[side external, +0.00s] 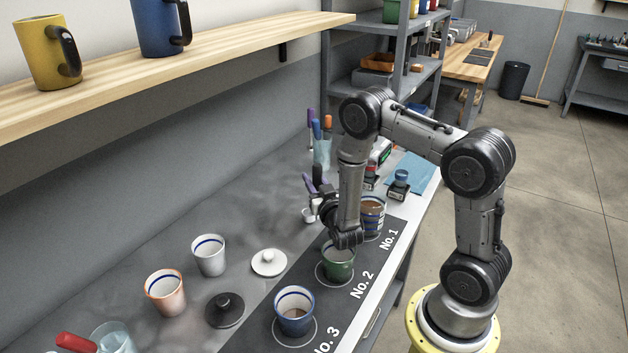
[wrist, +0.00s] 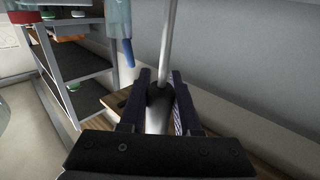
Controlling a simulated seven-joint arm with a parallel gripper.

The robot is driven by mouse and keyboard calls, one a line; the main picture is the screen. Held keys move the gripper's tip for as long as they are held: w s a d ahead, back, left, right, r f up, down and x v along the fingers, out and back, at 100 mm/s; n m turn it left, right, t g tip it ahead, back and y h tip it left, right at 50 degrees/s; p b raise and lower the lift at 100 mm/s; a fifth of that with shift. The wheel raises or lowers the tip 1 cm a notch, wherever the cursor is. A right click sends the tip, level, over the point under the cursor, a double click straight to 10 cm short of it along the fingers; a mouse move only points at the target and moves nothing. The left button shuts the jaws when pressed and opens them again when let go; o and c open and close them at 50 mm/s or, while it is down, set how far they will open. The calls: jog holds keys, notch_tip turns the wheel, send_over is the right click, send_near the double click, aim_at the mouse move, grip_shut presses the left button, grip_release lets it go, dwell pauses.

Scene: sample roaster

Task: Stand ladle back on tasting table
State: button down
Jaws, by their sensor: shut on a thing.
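My gripper (side external: 312,192) is over the grey tasting table (side external: 236,210), left of the No. 1 cup (side external: 373,207). In the wrist view, it is shut on the dark handle of the ladle (wrist: 158,95), and a thin metal rod (wrist: 168,40) runs from the handle out of the picture's top. In the side view, a small pale bowl (side external: 308,214), apparently the ladle's, shows below the fingers. I cannot tell whether it touches the table. The wrist and fingers hide most of the handle there.
A clear holder (side external: 322,152) with coloured handles stands behind my gripper. A green cup (side external: 338,262) and a blue cup (side external: 294,310) stand on the dark mat (side external: 392,238). A white lid (side external: 268,262) lies nearer the camera. A wooden shelf (side external: 215,55) overhangs the table.

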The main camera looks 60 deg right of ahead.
jog(key=shift+f, duration=0.2)
jog(key=c, duration=0.6)
grip_release()
jog(key=shift+r, duration=0.1)
